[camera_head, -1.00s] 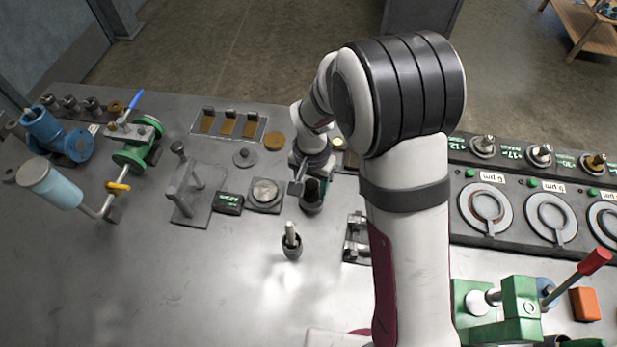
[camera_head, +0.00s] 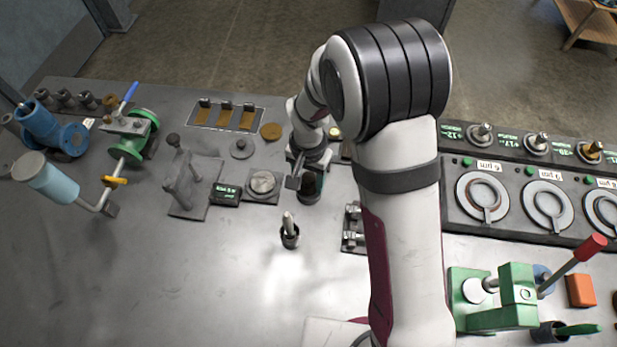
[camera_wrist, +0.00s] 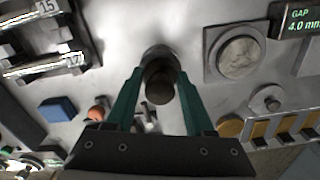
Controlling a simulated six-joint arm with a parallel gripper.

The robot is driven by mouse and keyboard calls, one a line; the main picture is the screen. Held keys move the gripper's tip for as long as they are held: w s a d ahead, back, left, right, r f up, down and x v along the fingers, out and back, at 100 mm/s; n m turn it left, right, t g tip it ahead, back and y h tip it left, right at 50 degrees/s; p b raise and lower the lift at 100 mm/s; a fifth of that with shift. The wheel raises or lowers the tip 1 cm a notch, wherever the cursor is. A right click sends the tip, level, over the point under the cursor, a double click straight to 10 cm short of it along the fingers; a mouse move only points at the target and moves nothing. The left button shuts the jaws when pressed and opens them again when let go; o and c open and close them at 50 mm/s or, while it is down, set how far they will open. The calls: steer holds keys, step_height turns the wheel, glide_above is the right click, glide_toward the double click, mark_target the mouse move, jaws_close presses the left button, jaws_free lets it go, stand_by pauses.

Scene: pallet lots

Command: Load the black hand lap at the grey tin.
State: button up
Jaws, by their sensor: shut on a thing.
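My gripper (camera_wrist: 160,78) is shut on a dark, upright cylinder, which looks like the black hand lap (camera_wrist: 160,88). In the head view the dark cylinder (camera_head: 310,188) is beside the gripper fingers, low over the bench. I cannot tell whether its base touches the bench. A grey round disc (camera_head: 263,182), perhaps the grey tin, sits on a square plate just left of my gripper. It also shows right of the fingers in the wrist view (camera_wrist: 238,56). A smaller grey knobbed lid (camera_head: 241,148) lies behind it.
A gap display (camera_head: 226,194) reads 4.0 mm in the wrist view. A dark cup with a light stick (camera_head: 289,236) stands in front. A clamp block (camera_head: 354,228) is to the right, with round plate stations (camera_head: 482,197) beyond. The left front bench is clear.

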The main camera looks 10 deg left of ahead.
mark_target(309, 177)
steer(key=shift+f, duration=0.45)
stand_by(1.1)
steer(key=shift+r, duration=0.1)
steer(key=shift+r, duration=3.45)
